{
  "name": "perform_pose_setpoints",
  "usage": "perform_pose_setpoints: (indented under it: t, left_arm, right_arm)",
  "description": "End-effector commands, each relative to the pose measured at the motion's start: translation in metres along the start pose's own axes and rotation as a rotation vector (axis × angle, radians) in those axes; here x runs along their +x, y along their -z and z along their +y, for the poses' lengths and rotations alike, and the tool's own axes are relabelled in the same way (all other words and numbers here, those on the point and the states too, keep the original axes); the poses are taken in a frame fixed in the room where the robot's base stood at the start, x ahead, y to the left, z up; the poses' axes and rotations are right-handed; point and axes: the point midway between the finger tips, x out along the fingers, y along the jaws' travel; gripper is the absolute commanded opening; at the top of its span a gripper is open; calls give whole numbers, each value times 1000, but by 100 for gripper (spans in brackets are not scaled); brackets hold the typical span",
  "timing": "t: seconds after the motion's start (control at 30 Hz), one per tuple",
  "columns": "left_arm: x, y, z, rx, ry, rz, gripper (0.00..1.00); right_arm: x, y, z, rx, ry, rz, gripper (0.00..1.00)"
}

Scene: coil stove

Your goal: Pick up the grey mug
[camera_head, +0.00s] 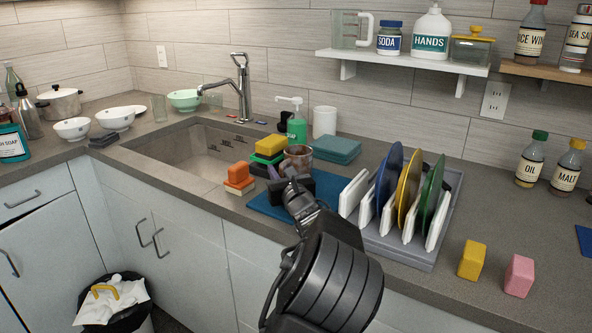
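A greyish-brown cup-shaped thing (298,156), perhaps the grey mug, stands upright by the blue mat behind the sink's right end. Its lower part is hidden by my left gripper, and I cannot make out a handle. My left gripper (285,180) is right in front of it, low over the mat's left part, with its arm coming up from the bottom middle. Its fingers are dark and small here, so I cannot tell whether they are open or touch the cup. My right gripper is not in view.
Stacked sponges (268,148) and orange blocks (238,178) crowd the left side. A dish rack (405,250) with upright plates stands close on the right. A green soap bottle (297,130) and white cylinder (324,122) stand behind. The sink (185,155) lies left.

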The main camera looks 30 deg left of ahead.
Motion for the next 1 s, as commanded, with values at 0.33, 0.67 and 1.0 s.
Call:
perform_pose_setpoints:
  t: [0.33,0.67,1.0]
  left_arm:
    - [0,0,0,0,0,0,0]
    - [0,0,0,0,0,0,0]
    - [0,0,0,0,0,0,0]
  right_arm:
    - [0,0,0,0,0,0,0]
    - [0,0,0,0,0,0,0]
    - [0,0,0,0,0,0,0]
